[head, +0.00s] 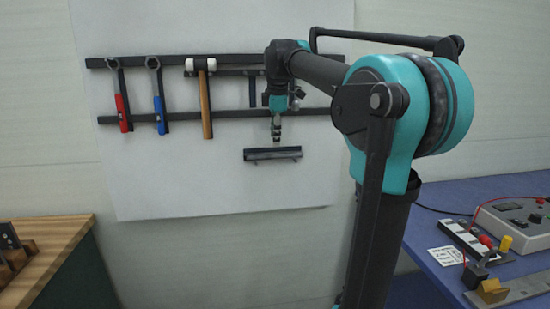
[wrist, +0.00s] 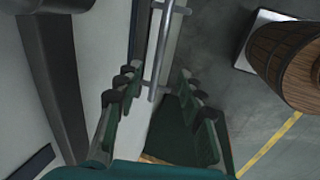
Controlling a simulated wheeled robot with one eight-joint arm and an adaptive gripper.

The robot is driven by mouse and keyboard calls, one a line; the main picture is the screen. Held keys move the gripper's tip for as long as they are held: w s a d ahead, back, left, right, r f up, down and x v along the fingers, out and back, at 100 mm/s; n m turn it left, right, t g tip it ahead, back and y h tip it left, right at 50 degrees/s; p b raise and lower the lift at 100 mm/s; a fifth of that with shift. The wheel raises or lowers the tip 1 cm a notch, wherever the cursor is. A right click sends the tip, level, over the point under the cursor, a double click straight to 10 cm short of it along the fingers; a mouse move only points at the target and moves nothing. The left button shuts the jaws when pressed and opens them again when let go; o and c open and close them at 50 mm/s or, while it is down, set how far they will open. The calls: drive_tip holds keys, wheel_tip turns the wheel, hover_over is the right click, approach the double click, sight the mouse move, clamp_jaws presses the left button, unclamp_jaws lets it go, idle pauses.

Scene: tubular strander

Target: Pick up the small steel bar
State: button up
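The small steel bar (wrist: 161,55) appears in the wrist view as a thin grey rod, with short cross pegs near both ends. It runs beside a dark rail, its near end lying between the fingertips in the picture. In the head view, the short dark holder (head: 272,154) is low on the white wall board; the bar cannot be clearly told apart there. My gripper (wrist: 157,76) is open, with a wide gap between its two fingers and nothing visibly held. In the head view my gripper (head: 277,138) points down just above the holder. Contact with the bar is not visible.
Two wrenches (head: 121,105) (head: 159,98) and a hammer (head: 205,100) hang left of my gripper. A wooden bench (head: 55,240) is at left, a blue table (head: 425,235) with devices at right. A wooden barrel (wrist: 285,60) stands on the floor.

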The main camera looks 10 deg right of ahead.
sight(275, 155)
drive_tip(key=shift+x, duration=3.5)
drive_tip(key=shift+d, duration=0.15)
clamp_jaws()
